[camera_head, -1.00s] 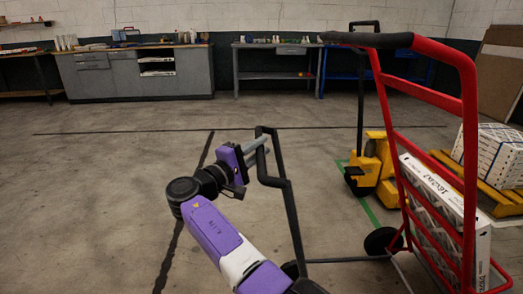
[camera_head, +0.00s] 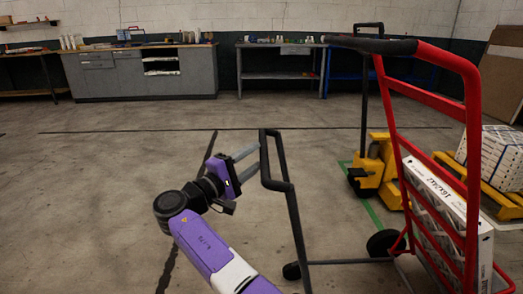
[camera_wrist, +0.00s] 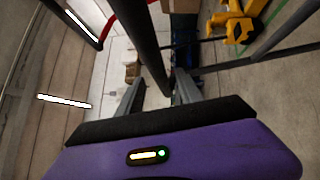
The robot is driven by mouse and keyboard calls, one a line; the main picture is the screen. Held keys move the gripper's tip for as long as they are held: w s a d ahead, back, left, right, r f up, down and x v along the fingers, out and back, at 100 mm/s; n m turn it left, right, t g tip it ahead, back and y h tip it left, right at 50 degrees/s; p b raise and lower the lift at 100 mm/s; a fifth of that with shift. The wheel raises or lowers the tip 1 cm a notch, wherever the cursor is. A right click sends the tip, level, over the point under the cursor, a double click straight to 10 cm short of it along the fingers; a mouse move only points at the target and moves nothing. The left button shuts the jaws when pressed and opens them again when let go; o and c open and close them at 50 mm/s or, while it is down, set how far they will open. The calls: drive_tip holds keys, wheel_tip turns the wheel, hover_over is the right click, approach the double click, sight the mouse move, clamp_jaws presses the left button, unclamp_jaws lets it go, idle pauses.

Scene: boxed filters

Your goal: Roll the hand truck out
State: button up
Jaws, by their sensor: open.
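The hand truck has a red tubular frame (camera_head: 468,180) and a black grip (camera_head: 375,45) at the top. It stands upright at the right in the head view, with a white patterned filter box (camera_head: 440,205) against it. A bent black bar (camera_head: 296,225) rises left of it and joins a low crossbar between two wheels. My gripper (camera_head: 257,157) is open, its fingers at the upper part of this bar. In the wrist view a dark bar (camera_wrist: 147,45) runs down toward the gap between the fingers (camera_wrist: 160,88). I cannot tell whether they touch it.
A yellow pallet jack (camera_head: 372,170) with stacked white boxes (camera_head: 492,155) stands behind the hand truck. A grey cabinet bench (camera_head: 140,75) and a grey table (camera_head: 280,75) line the back wall. The floor at left and centre is clear.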

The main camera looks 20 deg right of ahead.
drive_tip(key=v, duration=0.3)
drive_tip(key=shift+s+a+f, duration=0.1)
drive_tip(key=shift+s+a, duration=0.05)
drive_tip(key=shift+a, duration=0.1)
